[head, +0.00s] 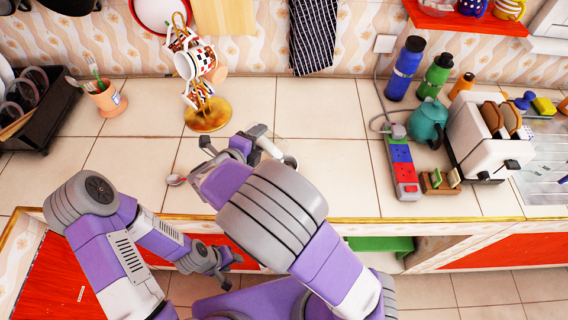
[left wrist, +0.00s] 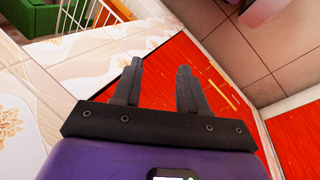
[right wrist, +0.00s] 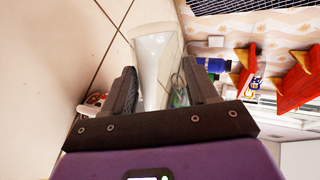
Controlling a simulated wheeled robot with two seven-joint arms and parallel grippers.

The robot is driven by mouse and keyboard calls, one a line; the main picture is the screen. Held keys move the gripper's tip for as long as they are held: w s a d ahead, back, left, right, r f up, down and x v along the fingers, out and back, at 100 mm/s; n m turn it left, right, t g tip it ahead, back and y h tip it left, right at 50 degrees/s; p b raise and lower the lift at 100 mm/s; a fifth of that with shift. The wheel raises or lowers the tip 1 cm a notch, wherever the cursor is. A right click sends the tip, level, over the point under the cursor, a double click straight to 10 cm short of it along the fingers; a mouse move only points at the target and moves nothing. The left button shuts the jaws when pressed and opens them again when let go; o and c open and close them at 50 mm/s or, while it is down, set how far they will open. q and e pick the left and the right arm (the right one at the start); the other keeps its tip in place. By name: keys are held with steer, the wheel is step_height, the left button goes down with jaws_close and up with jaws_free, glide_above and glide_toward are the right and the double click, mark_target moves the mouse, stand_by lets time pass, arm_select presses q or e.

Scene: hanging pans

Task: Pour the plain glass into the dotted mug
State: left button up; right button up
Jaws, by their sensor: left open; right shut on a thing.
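My right gripper (head: 246,146) is over the counter near its front edge, partly hidden by its own arm in the head view. In the right wrist view it is shut on a clear glass (right wrist: 156,62), which stands out between the fingers; something whitish shows inside it. A patterned red-and-white thing (right wrist: 95,100) shows beside the left finger, mostly hidden, and I cannot tell whether it is the dotted mug. A blue dotted mug (head: 473,7) sits on the red shelf. My left gripper (head: 222,262) is open and empty, low before the cabinet front; the left wrist view also shows its open fingers (left wrist: 160,76).
A mug tree (head: 208,115) with several patterned mugs stands behind my right gripper. A power strip (head: 402,168), teal kettle (head: 428,122) and toaster (head: 482,140) stand right.

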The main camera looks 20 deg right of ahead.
steer(key=shift+s+d+r+m+t+b, duration=0.15)
steer(key=shift+r+m+t+b, duration=0.3)
steer(key=shift+b, duration=0.6)
stand_by(0.4)
